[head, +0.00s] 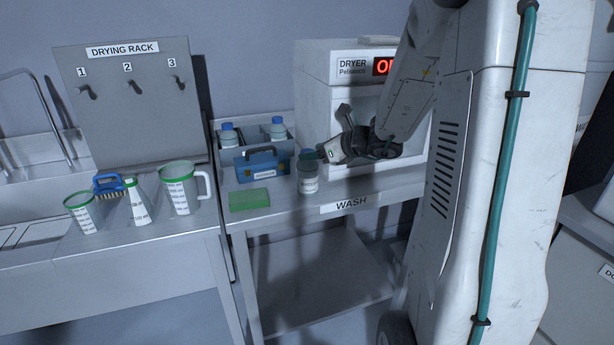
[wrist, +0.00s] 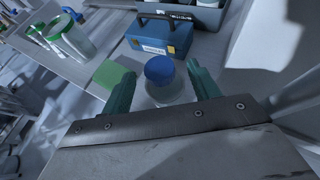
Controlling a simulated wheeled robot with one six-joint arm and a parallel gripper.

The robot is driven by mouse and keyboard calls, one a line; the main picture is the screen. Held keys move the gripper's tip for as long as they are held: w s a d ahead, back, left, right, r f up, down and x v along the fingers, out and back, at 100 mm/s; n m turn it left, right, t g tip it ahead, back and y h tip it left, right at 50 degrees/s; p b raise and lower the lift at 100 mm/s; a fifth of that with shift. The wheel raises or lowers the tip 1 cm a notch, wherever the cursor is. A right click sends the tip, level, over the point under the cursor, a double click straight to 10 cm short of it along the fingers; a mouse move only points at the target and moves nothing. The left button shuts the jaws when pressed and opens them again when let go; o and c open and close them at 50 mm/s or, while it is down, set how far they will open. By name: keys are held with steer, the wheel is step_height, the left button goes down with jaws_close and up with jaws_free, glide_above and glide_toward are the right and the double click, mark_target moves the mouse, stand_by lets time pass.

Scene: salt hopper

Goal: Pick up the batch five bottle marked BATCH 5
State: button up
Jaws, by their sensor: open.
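A clear bottle (head: 308,180) with a white label stands upright on the WASH table near its front edge; its label is too small to read as BATCH 5. In the wrist view the bottle (wrist: 165,90) shows its blue cap from above. My gripper (head: 318,153) is at the bottle's top, coming from the right. In the wrist view its teal fingers (wrist: 163,76) are open, one on each side of the bottle. I cannot tell whether either finger touches it. Two more blue-capped bottles (head: 228,135) (head: 278,128) stand in a grey crate behind.
A blue toolbox-like case (head: 262,165) and a green sponge (head: 249,199) lie left of the bottle. The white dryer (head: 340,80) stands close behind.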

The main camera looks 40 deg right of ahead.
mark_target(307, 151)
steer(key=x, duration=0.3)
steer(key=shift+w+f, duration=0.1)
steer(key=shift+w, duration=0.05)
jaws_close()
